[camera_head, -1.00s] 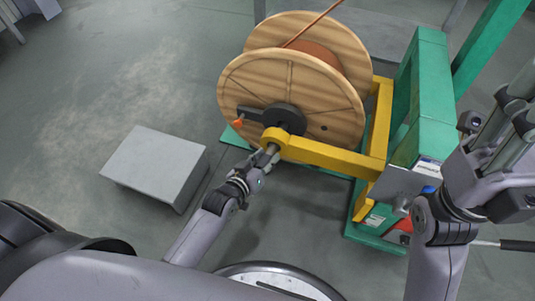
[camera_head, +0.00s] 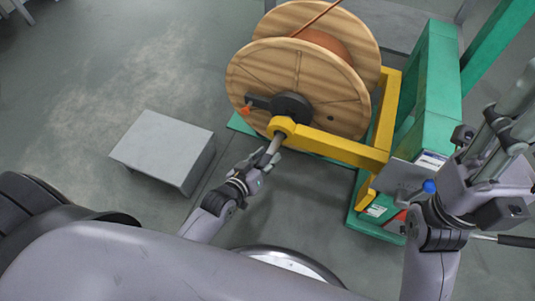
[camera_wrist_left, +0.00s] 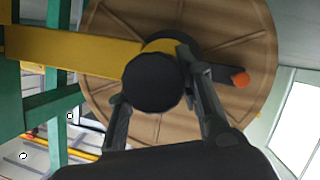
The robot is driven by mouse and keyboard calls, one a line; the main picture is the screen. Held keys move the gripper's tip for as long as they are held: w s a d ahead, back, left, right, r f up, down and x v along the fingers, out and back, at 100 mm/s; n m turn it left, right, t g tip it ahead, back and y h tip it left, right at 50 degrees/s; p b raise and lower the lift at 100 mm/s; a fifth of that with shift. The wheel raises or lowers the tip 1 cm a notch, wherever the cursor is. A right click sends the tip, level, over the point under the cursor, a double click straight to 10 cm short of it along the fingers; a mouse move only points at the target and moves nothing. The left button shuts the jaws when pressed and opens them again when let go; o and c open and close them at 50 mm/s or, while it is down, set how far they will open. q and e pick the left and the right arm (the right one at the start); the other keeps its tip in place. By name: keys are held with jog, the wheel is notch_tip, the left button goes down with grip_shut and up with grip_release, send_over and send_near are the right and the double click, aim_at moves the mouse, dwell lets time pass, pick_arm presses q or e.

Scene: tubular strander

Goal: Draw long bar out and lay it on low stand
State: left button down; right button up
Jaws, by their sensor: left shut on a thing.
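The long bar (camera_head: 273,146) is a grey metal rod that sticks out of the yellow arm's round eye (camera_head: 282,127) in front of the wooden reel. My left gripper (camera_head: 268,160) is shut on the bar near its outer end. In the left wrist view the bar's dark round end (camera_wrist_left: 152,82) shows between the two fingers, and the bar's length behind it is hidden. The low stand (camera_head: 165,142) is a grey box with a flat, empty top, on the floor to the left. My right gripper (camera_head: 500,135) is raised at the right edge, away from the bar; its jaw opening is unclear.
The wooden reel (camera_head: 295,82) with brown strand stands behind the bar, with a black lever and orange knob (camera_head: 247,110) on its hub. The yellow arm (camera_head: 335,148) joins a green frame (camera_head: 434,80) at right. The floor between stand and reel is clear.

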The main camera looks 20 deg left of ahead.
pick_arm(q)
jog(key=shift+s+d+f, duration=0.1)
jog(key=shift+d+f, duration=0.05)
jog(key=c, duration=1.5)
grip_release()
jog(key=o, duration=0.4)
jog(key=shift+o, duration=0.2)
jog(key=v, duration=1.2)
